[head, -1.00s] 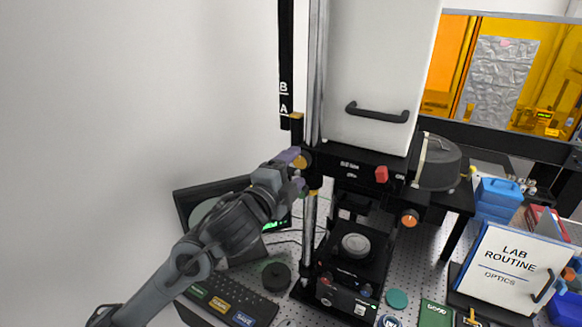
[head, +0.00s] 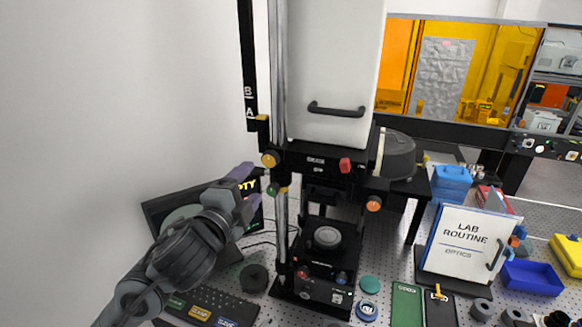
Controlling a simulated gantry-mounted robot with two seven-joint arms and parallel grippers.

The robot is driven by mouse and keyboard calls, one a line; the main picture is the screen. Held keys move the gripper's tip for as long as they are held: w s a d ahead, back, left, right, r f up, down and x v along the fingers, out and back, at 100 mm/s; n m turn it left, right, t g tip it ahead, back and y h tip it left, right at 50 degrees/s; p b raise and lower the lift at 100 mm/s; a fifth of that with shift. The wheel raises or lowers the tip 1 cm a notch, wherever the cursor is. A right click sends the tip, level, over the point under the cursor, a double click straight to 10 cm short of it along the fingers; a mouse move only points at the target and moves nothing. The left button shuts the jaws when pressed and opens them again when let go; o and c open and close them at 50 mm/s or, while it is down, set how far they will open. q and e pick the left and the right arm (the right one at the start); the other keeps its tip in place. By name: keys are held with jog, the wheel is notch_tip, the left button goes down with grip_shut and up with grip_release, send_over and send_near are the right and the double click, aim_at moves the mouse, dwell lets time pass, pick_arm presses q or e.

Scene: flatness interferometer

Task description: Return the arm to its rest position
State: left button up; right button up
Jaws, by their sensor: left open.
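My left arm comes in from the lower left. Its gripper (head: 248,189) has two purple-tipped fingers spread apart with nothing between them. It is left of the interferometer's column (head: 277,75), a little apart from the gold knob (head: 268,159) and the green knob (head: 272,190) on it. The arm hides part of the monitor (head: 158,205) behind it. The interferometer has a white housing (head: 332,60) with a black handle, and a round grey disc (head: 327,237) lies on its lower stage. My right gripper does not show.
A keyboard (head: 205,308) and a black round knob (head: 254,278) lie below the arm on the perforated table. The "Lab Routine" binder (head: 465,240), blue boxes (head: 451,184) and a blue tray (head: 531,277) stand right. Bare wall fills the left.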

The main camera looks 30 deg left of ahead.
pick_arm(q)
jog(key=s+d+f+n+g+h+p, duration=0.1)
jog(key=s+d+f+g+p, duration=0.25)
jog(key=f, duration=0.65)
jog(key=s+d+f+n+g+h+p, duration=0.1)
jog(key=s+d+f+g+p, duration=0.2)
jog(key=f, duration=0.7)
jog(key=s+d+f+n+g+p, duration=0.1)
jog(key=s+f+n+g, duration=0.1)
jog(key=s, duration=0.5)
jog(key=s+d+f+n+g+p, duration=0.1)
jog(key=s+f+n+g+p, duration=0.1)
jog(key=s, duration=0.5)
jog(key=s+d+f+n+g+h+p, duration=0.1)
jog(key=s+f+n+g+p, duration=0.1)
jog(key=s+f+n, duration=0.4)
jog(key=shift+s+d+g, duration=0.35)
jog(key=shift+s+g, duration=0.3)
jog(key=shift+g, duration=0.2)
